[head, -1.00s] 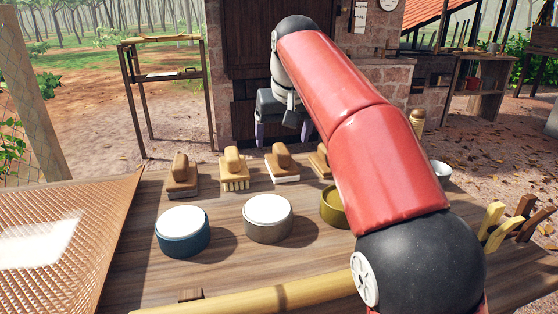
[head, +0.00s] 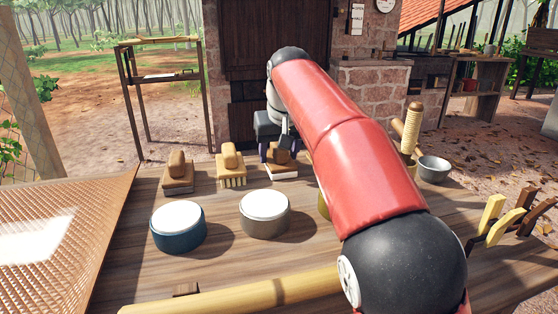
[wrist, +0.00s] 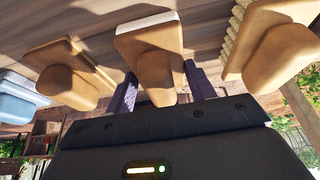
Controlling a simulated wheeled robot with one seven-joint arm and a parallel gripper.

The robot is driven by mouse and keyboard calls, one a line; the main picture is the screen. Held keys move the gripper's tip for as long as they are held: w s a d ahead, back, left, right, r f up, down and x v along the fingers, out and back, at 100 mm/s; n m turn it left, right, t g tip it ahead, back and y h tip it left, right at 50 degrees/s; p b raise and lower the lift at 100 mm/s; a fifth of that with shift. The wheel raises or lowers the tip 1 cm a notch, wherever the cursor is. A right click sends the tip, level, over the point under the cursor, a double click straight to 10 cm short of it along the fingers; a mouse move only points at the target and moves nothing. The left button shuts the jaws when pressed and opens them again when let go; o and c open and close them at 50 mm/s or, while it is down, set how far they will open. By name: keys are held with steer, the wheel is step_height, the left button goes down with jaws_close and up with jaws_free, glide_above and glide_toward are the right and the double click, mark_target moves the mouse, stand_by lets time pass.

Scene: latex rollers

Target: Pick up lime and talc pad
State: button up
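A wooden-handled pad with a white underside (head: 281,173), which I take to be the lime and talc pad, stands on the wooden table, third from the left in the row. It also shows in the wrist view (wrist: 148,25), with its white edge uppermost. My gripper (head: 280,151) is down at this pad. In the wrist view my gripper (wrist: 161,88) has its two purple fingers apart, one on each side of the tan handle. Narrow gaps seem to show beside the handle. The pad rests on the table.
A plain pad (head: 178,175) and a toothed brush (head: 231,168) stand to the left. Another block (wrist: 65,72) and a bluish-white one (wrist: 20,95) show in the wrist view. A blue tub (head: 178,232) and a grey tub (head: 265,220) stand nearer; a bamboo pole (head: 235,293) lies in front.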

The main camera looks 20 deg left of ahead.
steer(key=c, duration=0.3)
step_height(320, 180, up, 8)
steer(key=p, duration=0.4)
steer(key=shift+w+r, duration=0.1)
steer(key=shift+r, duration=0.1)
steer(key=shift+c, duration=0.2)
steer(key=shift+r, duration=0.8)
steer(key=o, duration=0.3)
steer(key=shift+c, duration=0.5)
